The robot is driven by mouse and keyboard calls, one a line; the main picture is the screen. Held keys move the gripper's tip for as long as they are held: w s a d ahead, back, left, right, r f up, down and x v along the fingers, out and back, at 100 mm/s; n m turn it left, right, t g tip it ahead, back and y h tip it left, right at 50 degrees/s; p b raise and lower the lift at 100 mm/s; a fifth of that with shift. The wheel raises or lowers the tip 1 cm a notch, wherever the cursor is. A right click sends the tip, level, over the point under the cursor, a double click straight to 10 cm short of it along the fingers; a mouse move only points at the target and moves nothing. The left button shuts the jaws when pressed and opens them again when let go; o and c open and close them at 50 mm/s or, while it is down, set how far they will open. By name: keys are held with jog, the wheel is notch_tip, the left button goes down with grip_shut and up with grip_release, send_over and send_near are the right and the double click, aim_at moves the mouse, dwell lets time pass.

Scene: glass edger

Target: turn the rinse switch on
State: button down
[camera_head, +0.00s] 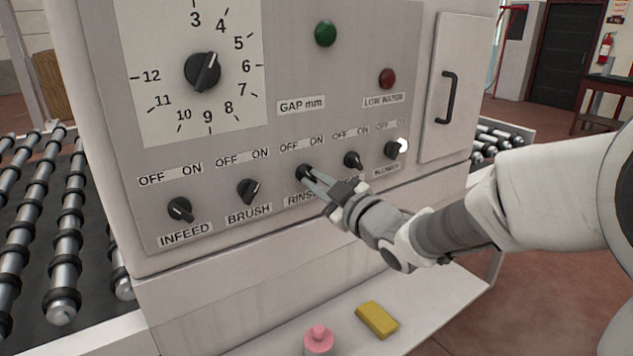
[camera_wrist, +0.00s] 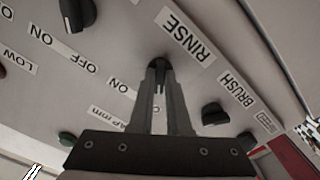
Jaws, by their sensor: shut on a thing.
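The rinse switch (camera_head: 304,172) is a small black rotary knob in the middle of the lower row on the machine's panel. OFF and ON are printed above it and RINSE below, the label partly covered by my gripper in the head view. My gripper (camera_head: 313,181) reaches in from the right with its fingertips closed around this knob. In the wrist view the fingers of my gripper (camera_wrist: 158,78) meet at the rinse switch (camera_wrist: 158,62), below the RINSE label (camera_wrist: 187,36). The fingers hide much of the knob, so I cannot tell which way it points.
The infeed knob (camera_head: 180,209) and brush knob (camera_head: 249,191) sit to the left. Two more knobs, one the blower knob (camera_head: 392,150), sit to the right. A gap dial (camera_head: 202,71) is above. A yellow sponge (camera_head: 377,319) and pink-topped bottle (camera_head: 319,340) are on the ledge below.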

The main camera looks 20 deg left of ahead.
jog(key=shift+m, duration=0.3)
jog(key=m+p, duration=0.2)
jog(key=m, duration=0.4)
jog(key=shift+p, duration=0.3)
jog(key=m+p, duration=0.2)
jog(key=m, duration=0.2)
jog(key=shift+s+m, duration=0.1)
jog(key=shift+m, duration=0.2)
jog(key=shift+m+p, duration=0.65)
jog(key=shift+m, duration=0.65)
jog(key=shift+a, duration=0.1)
jog(key=c, duration=0.9)
grip_release()
jog(key=shift+s, duration=0.1)
